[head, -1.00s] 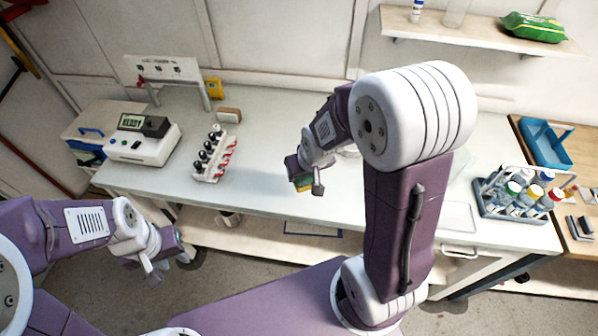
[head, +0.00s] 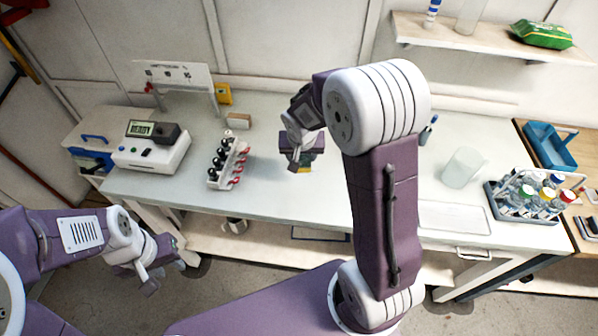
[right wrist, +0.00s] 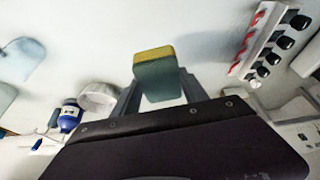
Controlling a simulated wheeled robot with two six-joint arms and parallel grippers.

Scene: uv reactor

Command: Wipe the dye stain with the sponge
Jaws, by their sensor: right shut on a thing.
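My right gripper (head: 303,163) is over the white bench (head: 270,130), to the right of the vial rack. It is shut on a yellow and green sponge (right wrist: 157,75), which the right wrist view shows between the two fingers. I cannot tell whether the sponge touches the bench top. I cannot clearly make out the dye stain in either view. My left gripper (head: 164,273) hangs empty in front of the bench, at the lower left, with its fingers apart.
The vial rack (head: 228,165) stands left of my right gripper, beside a white instrument (head: 150,147). A clear beaker (head: 462,168) and a bottle caddy (head: 525,195) stand at the right. My right arm crosses the bench's middle.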

